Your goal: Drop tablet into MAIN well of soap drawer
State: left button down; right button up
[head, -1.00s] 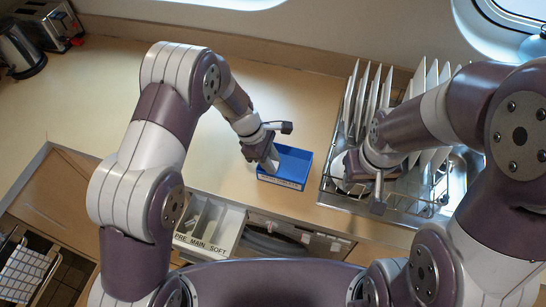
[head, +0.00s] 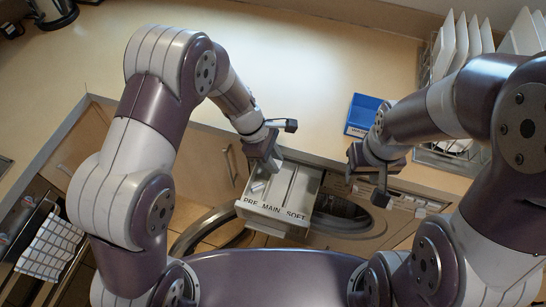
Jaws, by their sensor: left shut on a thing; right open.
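The pulled-out soap drawer (head: 275,217) is pale grey, with PRE, MAIN and SOFT marked along its front from left to right. Its narrow wells run back from the labels, MAIN in the middle. My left gripper (head: 270,162) is in the picture over the back end of the drawer, near the PRE and MAIN wells. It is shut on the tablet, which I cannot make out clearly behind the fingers. Its height above the drawer is hard to tell. My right gripper (head: 356,158) is open and empty, right of the drawer.
A blue box (head: 363,114) stands on the counter (head: 330,70), near the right gripper. A dish rack with white plates (head: 462,50) is at the right. Below the counter edge, a washing machine's round door (head: 205,232) hangs open. The middle of the counter is clear.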

pick_arm(q)
jog(key=shift+d+f, duration=0.1)
jog(key=shift+f, duration=0.45)
jog(key=c, duration=0.8)
grip_release()
jog(key=v, duration=1.2)
jog(key=shift+r, duration=0.4)
